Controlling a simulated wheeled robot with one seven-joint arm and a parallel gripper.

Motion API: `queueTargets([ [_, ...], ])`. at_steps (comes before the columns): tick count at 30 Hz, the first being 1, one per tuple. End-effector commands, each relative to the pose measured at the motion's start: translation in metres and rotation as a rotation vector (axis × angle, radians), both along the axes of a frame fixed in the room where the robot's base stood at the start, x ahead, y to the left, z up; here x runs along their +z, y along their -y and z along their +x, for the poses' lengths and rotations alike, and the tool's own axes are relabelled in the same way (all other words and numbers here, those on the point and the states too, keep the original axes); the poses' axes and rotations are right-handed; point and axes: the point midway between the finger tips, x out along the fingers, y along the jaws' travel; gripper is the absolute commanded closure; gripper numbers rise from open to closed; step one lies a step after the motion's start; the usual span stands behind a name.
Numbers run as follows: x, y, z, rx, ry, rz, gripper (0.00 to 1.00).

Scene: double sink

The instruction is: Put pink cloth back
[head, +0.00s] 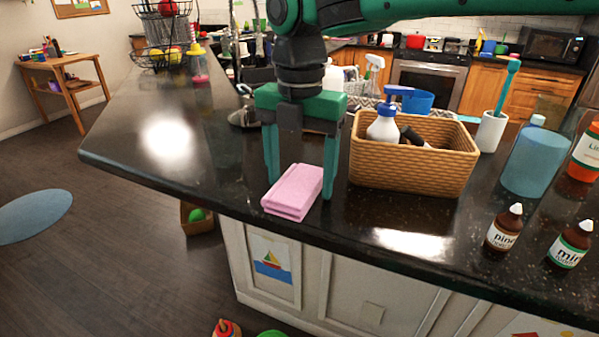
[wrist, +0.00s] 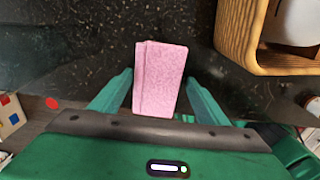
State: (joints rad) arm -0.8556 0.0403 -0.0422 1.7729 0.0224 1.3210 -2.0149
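The folded pink cloth (head: 293,192) lies on the dark counter near its front edge, to the left of the wicker basket. It also shows in the wrist view (wrist: 162,75), reaching in between the two fingers. My gripper (head: 301,188) is open and points down over the cloth, with one finger on each side of it. In the wrist view my gripper (wrist: 160,88) has a gap between each finger and the cloth. The wicker basket (head: 410,172) holds a white spray bottle (head: 383,127) with a blue top and a dark item.
A white cup with a brush (head: 491,131), a blue tumbler (head: 533,162) and small brown bottles (head: 505,228) stand right of the basket. A tiered fruit rack (head: 160,55) and a soap bottle (head: 199,68) stand at the back left. The counter's left part is clear.

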Motion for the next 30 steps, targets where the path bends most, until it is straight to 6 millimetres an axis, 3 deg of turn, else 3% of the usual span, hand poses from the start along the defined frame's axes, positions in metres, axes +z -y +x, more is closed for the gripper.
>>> queueTargets([
  [8, 0.016, 0.000, 0.001, -0.001, 0.002, 0.003, 0.31],
  [20, 0.097, 0.001, 0.002, -0.002, -0.002, 0.006, 0.31],
  [30, 0.121, 0.002, 0.001, -0.003, -0.001, 0.003, 0.31],
])
